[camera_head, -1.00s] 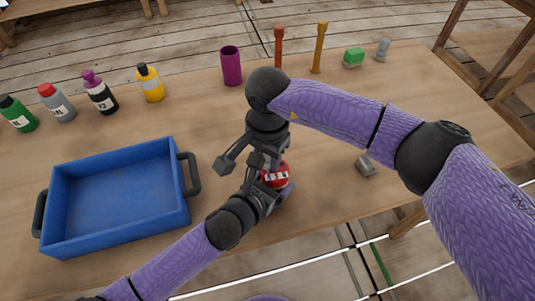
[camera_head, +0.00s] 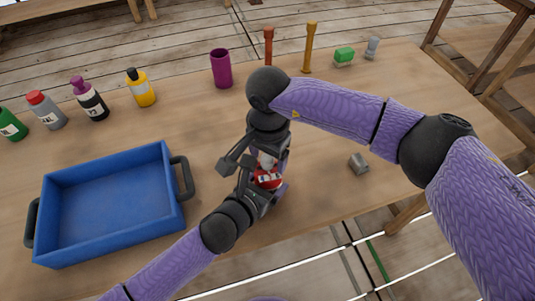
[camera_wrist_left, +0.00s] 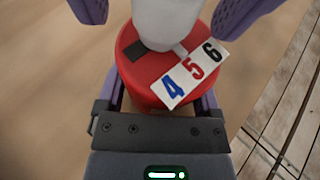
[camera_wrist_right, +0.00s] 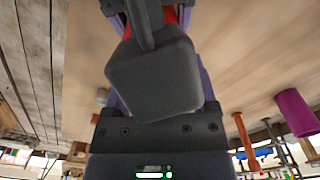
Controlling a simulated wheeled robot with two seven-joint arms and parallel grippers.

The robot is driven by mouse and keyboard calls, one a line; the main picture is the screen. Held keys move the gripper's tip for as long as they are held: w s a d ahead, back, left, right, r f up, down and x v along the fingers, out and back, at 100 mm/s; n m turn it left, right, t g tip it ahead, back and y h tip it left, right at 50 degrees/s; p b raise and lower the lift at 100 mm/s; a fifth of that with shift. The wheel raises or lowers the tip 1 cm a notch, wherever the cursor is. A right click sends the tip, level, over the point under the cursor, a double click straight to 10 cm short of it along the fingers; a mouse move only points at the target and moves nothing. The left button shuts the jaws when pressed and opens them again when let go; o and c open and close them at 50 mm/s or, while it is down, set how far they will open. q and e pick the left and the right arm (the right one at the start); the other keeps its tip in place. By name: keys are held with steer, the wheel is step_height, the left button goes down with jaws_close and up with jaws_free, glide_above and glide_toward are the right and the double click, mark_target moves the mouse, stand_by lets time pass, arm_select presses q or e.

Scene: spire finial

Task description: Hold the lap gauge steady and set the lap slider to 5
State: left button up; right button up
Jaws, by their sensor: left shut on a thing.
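The lap gauge stands upright, with a red round base (camera_head: 268,181) and a white upper part (camera_head: 266,160). My left gripper (camera_head: 262,190) is shut on the red base, as the left wrist view shows on the base (camera_wrist_left: 150,85). A white strip (camera_wrist_left: 190,72) there reads 4, 5, 6, and a small pale tab (camera_wrist_left: 180,48) at the foot of the white part (camera_wrist_left: 168,20) meets the strip near 5. My right gripper (camera_head: 267,152) points down over the gauge, its fingers apart on either side of the white part. The rest of the scale is hidden.
A blue tray (camera_head: 180,210) stands left of the gauge. Several bottles (camera_head: 90,98) stand at the back left, a purple cup (camera_head: 221,68) behind. A small grey block (camera_head: 358,163) lies to the right.

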step_height(320, 180, up, 12)
stand_by(0.4)
